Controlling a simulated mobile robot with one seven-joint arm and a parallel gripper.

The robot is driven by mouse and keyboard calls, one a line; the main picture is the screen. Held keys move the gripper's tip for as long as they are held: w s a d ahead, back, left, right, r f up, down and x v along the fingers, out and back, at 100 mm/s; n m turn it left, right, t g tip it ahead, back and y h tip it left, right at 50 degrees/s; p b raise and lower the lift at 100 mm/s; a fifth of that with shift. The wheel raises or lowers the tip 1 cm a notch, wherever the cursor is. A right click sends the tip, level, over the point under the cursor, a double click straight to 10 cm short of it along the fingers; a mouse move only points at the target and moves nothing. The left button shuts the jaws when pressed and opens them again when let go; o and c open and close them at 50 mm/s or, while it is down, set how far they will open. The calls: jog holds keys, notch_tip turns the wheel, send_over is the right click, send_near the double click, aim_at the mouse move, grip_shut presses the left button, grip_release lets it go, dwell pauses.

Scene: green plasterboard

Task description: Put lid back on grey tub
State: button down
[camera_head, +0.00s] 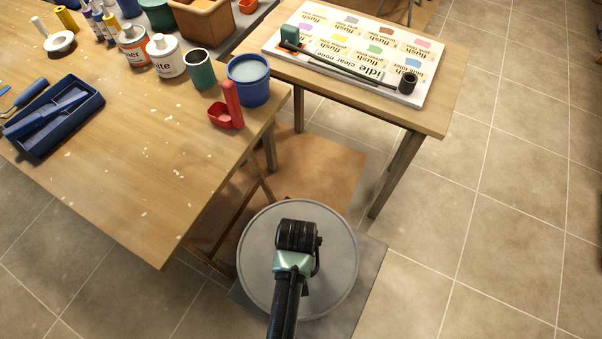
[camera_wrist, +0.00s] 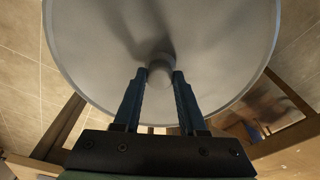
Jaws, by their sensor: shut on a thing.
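The round grey lid (camera_head: 258,250) lies below my arm at the bottom centre of the head view. It also fills the upper part of the wrist view (camera_wrist: 95,50). My gripper (camera_wrist: 159,76) is shut on the small round knob (camera_wrist: 160,64) at the lid's middle, one finger on each side. In the head view my wrist hides the knob and fingers. The grey tub cannot be made out; anything directly under the lid is hidden by it, and I cannot tell whether the lid touches a tub.
A dark grey mat (camera_head: 365,297) shows beside the lid on the tiled floor. The wooden worktable (camera_head: 150,190), with paint pots, a blue bucket (camera_head: 248,88) and a red scoop (camera_head: 227,115), stands at the left. A smaller table (camera_head: 455,85) holds a labelled board. Floor at right is clear.

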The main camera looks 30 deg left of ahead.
jog(key=shift+f+b, duration=2.1)
jog(key=shift+b, duration=0.1)
jog(key=shift+d+f+b, duration=0.1)
jog(key=shift+f+b, duration=0.45)
jog(key=shift+f, duration=0.4)
jog(key=shift+r+p, duration=0.1)
jog(key=shift+p, duration=0.4)
jog(key=shift+f+p, duration=0.25)
jog(key=shift+p, duration=0.05)
dwell(0.4)
grip_release()
dwell(0.3)
jog(key=shift+r, duration=0.1)
jog(key=shift+r+p, duration=3.45)
jog(key=shift+p, duration=0.25)
